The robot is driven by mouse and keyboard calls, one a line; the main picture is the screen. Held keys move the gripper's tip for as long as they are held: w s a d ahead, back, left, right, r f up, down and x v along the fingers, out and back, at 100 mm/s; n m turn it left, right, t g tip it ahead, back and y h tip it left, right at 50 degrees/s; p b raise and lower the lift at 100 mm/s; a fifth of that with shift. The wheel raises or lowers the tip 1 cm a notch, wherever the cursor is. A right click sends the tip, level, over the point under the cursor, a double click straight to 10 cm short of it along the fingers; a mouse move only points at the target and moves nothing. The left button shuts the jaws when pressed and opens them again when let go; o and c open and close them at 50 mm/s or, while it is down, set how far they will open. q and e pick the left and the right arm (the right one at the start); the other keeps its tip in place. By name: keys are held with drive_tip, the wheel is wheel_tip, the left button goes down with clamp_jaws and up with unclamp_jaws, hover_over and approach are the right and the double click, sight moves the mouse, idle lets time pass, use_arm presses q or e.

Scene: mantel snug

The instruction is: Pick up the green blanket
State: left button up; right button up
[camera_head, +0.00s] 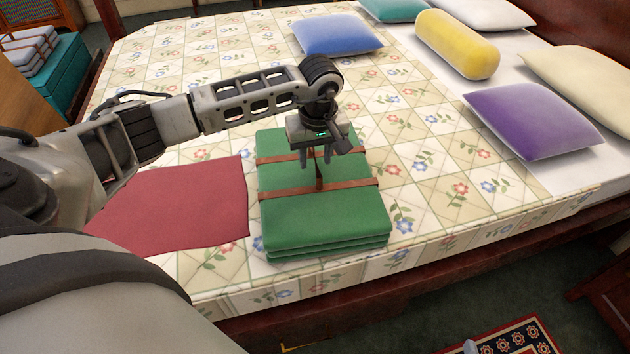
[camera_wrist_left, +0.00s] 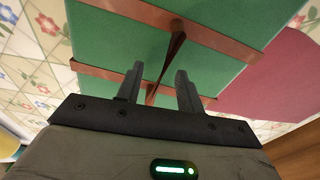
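The green blanket (camera_head: 325,220) lies folded in a flat stack on the bed, bound by two brown straps, with a brown strap handle (camera_head: 319,178) joining them across the top. My left gripper (camera_head: 316,163) points down over the middle of the blanket. Its two fingers are apart. In the left wrist view, the fingers (camera_wrist_left: 160,69) stand to either side of the handle (camera_wrist_left: 173,48), with a gap on each side, over the green blanket (camera_wrist_left: 115,42). The fingers do not grip it. My right gripper is not in view.
A flat red cloth (camera_head: 190,205) lies just left of the blanket. A blue pillow (camera_head: 338,35), a yellow bolster (camera_head: 457,45) and a purple pillow (camera_head: 530,120) lie farther back. The bed's wooden edge (camera_head: 400,290) runs along the front. The patterned quilt right of the blanket is clear.

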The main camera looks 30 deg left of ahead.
use_arm(q)
drive_tip(key=shift+f, duration=0.55)
drive_tip(key=shift+w+a+f+b, duration=0.1)
drive_tip(key=shift+f+b, duration=0.15)
drive_tip(key=shift+b, duration=0.05)
idle(0.3)
clamp_jaws()
idle(1.2)
drive_tip(key=shift+r, duration=0.1)
